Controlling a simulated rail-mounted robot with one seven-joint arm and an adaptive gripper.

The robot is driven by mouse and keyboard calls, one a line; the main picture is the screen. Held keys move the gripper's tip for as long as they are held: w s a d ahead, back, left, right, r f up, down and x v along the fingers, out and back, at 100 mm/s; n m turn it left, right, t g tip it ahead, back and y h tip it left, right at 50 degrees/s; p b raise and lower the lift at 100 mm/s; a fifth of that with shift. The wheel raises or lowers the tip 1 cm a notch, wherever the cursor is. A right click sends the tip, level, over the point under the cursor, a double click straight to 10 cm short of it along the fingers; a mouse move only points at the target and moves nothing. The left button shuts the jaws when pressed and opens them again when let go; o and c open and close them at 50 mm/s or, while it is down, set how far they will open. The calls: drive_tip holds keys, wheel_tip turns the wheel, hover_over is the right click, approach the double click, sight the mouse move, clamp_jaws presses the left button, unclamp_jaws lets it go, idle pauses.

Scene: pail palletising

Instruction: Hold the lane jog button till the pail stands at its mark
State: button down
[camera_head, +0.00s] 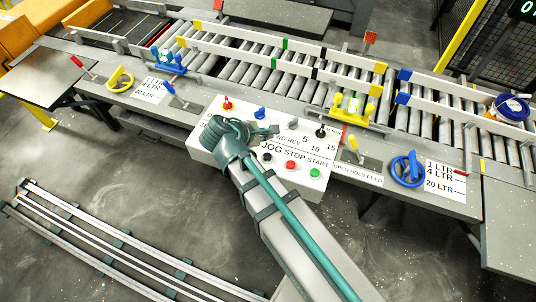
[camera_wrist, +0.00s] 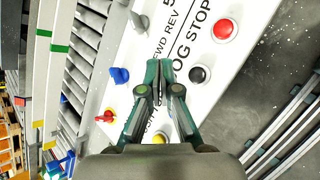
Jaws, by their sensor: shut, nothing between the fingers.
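The white control panel (camera_head: 205,155) stands in front of the roller lane. Its black jog button (camera_head: 267,157) sits left of the red stop button (camera_head: 290,165) and green start button (camera_head: 314,172). My gripper (camera_head: 266,132) is shut and empty above the panel. In the wrist view its fingertips (camera_wrist: 160,70) are beside the black button (camera_wrist: 200,73), which is uncovered; contact with the panel cannot be told. The pail (camera_head: 512,107), with a blue lid, stands on the rollers at the far right. Green marks (camera_head: 285,43) show on the lane rails; which mark is the pail's is unclear.
A yellow clamp-like fixture (camera_head: 350,108) and a blue handwheel (camera_head: 407,169) are to the right. The lane between the green marks is empty.

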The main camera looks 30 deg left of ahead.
drive_tip(key=shift+f, duration=0.1)
drive_tip(key=b, duration=0.6)
hover_over(266, 157)
wheel_tip(266, 157, down, 6)
drive_tip(key=shift+f, duration=1.35)
drive_tip(key=shift+f, duration=0.1)
drive_tip(key=shift+f, duration=0.35)
